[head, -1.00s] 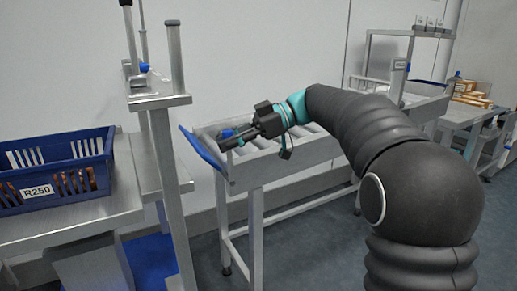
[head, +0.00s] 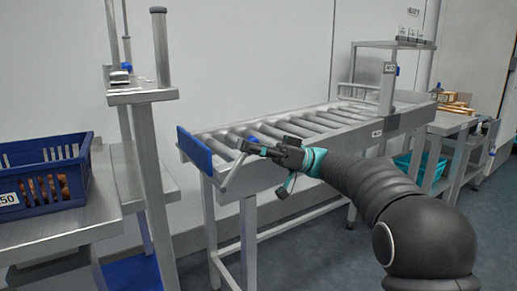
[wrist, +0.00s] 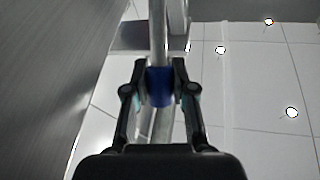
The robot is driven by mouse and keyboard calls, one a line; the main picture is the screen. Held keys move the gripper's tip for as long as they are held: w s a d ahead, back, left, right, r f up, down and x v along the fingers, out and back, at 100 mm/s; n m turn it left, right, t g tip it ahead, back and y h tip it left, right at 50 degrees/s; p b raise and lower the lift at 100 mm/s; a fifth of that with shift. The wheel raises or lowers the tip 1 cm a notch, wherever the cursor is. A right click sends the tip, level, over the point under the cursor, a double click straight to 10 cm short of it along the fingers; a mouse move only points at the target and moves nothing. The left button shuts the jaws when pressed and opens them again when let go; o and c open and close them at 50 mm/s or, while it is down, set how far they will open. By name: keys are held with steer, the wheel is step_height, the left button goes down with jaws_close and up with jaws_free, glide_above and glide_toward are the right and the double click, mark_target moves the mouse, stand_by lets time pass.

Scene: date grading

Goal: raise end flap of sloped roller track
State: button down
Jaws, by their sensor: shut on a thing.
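The sloped roller track (head: 290,165) is a metal frame with grey rollers. Its blue end flap (head: 195,150) stands about upright across the near left end. A thin grey lever (head: 232,173) rises beside the track's near side at that end. My gripper (head: 250,148) is over the near side rail by the lever's top. In the wrist view my gripper (wrist: 160,82) is shut on a blue grip (wrist: 159,88) around the grey rod. The fingers hide the grip's sides. In the head view the gripper mostly hides this grip.
A blue crate (head: 88,188) with brown contents stands on a metal table (head: 60,232) at left. A metal post and small shelf (head: 140,95) stand between it and the track. A labelled post (head: 387,88) rises at the track's far end. Floor in front is clear.

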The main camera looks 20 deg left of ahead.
steer(key=shift+f, duration=0.1)
stand_by(0.4)
steer(key=c, duration=1)
jaws_free()
steer(key=shift+o, duration=0.3)
step_height(320, 180, up, 10)
